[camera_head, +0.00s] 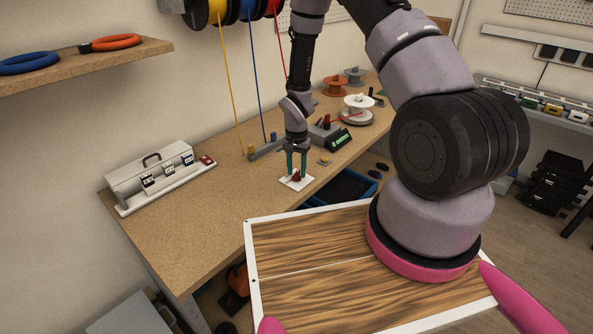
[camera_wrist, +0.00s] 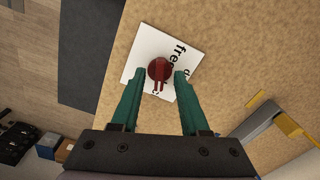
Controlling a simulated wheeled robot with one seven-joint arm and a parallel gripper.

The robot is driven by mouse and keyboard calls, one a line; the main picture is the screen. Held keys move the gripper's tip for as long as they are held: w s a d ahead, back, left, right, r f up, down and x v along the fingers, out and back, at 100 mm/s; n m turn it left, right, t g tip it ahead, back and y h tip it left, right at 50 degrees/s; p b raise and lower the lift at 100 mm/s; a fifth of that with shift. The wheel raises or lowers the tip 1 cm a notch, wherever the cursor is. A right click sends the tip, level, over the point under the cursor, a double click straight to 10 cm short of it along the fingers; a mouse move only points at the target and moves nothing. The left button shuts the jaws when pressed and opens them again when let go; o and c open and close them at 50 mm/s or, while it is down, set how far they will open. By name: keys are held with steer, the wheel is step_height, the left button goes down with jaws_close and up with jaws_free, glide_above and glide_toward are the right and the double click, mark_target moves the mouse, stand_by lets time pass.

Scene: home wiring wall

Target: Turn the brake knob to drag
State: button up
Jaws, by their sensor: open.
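The red brake knob (camera_wrist: 158,70) sits on a white square plate (camera_wrist: 143,48) lying on the wooden bench. The plate carries black lettering; "free" is readable, and another word beside it is mostly hidden by a finger. The knob's raised bar points toward my gripper's palm in the wrist view. My gripper (camera_wrist: 158,78) is open, its green fingertips on either side of the knob, with a gap visible on the right; whether the left tip touches cannot be told. In the head view the gripper (camera_head: 297,174) points down over the plate (camera_head: 291,184), and the knob (camera_head: 296,177) shows between the fingers.
A grey box with switches (camera_head: 150,180) stands at the bench's left. Behind my gripper are a black device with a green display (camera_head: 339,139), a white spool (camera_head: 357,104) and an orange spool (camera_head: 334,86). Yellow, blue and red wires hang from spools above. Bench left of the plate is clear.

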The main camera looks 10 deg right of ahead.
steer(key=shift+f, duration=0.15)
jaws_close()
steer(key=shift+n, duration=0.4)
steer(key=n, duration=1.2)
steer(key=shift+n, duration=0.4)
stand_by(0.4)
